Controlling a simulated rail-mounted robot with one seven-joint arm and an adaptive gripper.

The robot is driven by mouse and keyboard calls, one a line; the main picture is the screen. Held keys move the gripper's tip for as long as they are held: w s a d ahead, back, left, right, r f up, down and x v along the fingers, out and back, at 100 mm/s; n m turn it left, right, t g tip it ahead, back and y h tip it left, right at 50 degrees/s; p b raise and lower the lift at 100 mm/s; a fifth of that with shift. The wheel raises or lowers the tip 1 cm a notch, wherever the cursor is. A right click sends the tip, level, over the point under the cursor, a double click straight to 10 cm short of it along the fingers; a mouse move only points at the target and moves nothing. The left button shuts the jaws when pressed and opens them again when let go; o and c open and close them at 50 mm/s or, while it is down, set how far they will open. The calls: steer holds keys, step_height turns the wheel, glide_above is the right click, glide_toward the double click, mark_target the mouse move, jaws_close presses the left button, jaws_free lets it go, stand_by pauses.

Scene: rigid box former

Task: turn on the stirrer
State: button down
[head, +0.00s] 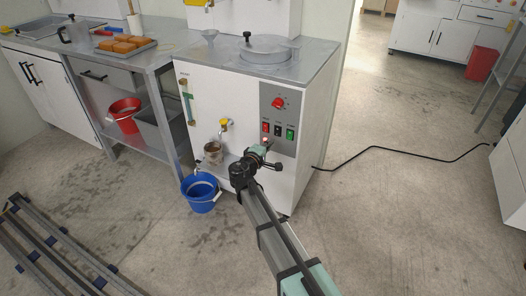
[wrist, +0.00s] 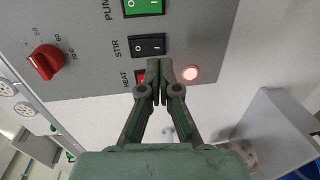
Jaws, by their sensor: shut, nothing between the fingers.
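The black STIR switch (wrist: 149,46) sits on the grey control panel (wrist: 95,50) in the wrist view, between the green PUMP switch (wrist: 143,7) and the red HEAT switch (wrist: 141,77). In the head view, the black switch (head: 277,130) is in the middle of the row on the white machine's front. My gripper (wrist: 160,66) is shut and empty. Its fingertips appear just below the STIR switch and partly cover the HEAT switch. I cannot tell whether they touch the panel. In the head view, my gripper (head: 267,148) is just below the switch row.
A red knob (wrist: 47,62) is on the panel, and a round lamp (wrist: 190,74) glows beside my fingertips. A yellow-handled tap (head: 225,124), a brown cup (head: 213,153) and a blue bucket (head: 201,192) are left of my gripper. A black cable (head: 400,170) crosses the floor.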

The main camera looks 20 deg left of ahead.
mark_target(276, 135)
steer(key=shift+w+d+f, duration=0.1)
steer(key=shift+w+f, duration=0.05)
steer(key=shift+w, duration=0.95)
steer(key=shift+w+d+f, duration=0.1)
steer(key=shift+w, duration=0.95)
steer(key=shift+a+f+b, duration=0.15)
steer(key=shift+b, duration=0.4)
